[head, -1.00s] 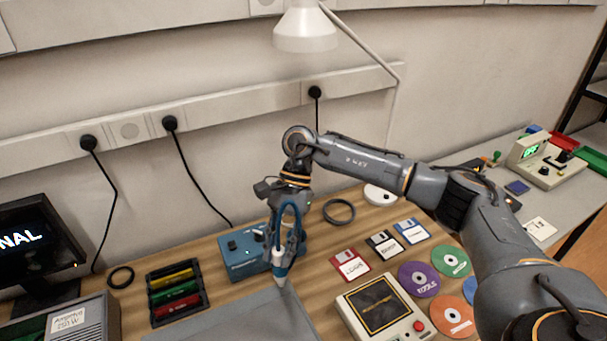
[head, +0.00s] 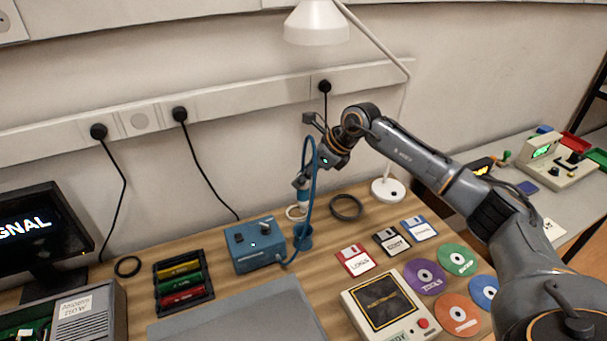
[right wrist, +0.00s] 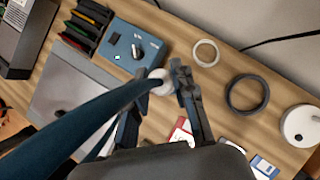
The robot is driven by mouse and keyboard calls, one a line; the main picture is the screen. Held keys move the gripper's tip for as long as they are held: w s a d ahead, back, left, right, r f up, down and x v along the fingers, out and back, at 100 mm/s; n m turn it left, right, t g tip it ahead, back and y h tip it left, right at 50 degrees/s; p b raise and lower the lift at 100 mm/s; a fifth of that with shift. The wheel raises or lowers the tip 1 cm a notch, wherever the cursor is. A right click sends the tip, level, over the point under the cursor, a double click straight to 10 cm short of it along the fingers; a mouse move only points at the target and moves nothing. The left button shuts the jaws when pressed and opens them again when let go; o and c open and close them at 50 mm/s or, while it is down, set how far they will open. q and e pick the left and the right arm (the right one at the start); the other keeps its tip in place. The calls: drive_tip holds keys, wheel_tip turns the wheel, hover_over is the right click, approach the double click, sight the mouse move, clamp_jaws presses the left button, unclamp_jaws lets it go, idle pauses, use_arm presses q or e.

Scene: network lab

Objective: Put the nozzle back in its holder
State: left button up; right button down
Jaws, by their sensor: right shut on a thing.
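The nozzle (head: 302,184), a blue and pale piece on a blue hose (head: 309,150), is held in the air in the head view. My right gripper (head: 308,176) is shut on it. The blue cup-shaped holder (head: 302,238) stands at the right side of the blue station box (head: 256,247), below the nozzle and apart from it. In the right wrist view, the gripper's fingers (right wrist: 158,96) flank the nozzle, whose round white end (right wrist: 160,82) shows between them. The holder is hidden there behind the hose and nozzle. My left gripper is not in view.
A pale ring (head: 296,212) and a dark ring (head: 346,207) lie behind and right of the holder. Floppy disks (head: 355,260) and colored discs (head: 425,277) lie to the right. A grey mat (head: 235,316) is in front. The lamp base (head: 388,190) stands farther back.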

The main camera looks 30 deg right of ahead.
sight(304, 211)
wheel_tip(304, 211, down, 4)
drive_tip(key=shift+r+b, duration=0.15)
drive_tip(key=shift+b, duration=0.85)
drive_tip(key=shift+f+b, duration=1.15)
drive_tip(key=shift+f, duration=0.4)
drive_tip(key=shift+b, duration=0.3)
drive_tip(key=shift+f, duration=0.2)
drive_tip(key=shift+f+b, duration=2.15)
drive_tip(key=shift+f, duration=0.55)
drive_tip(key=shift+f+b, duration=0.4)
drive_tip(key=shift+f, duration=0.05)
idle(0.3)
drive_tip(key=c, duration=1)
unclamp_jaws()
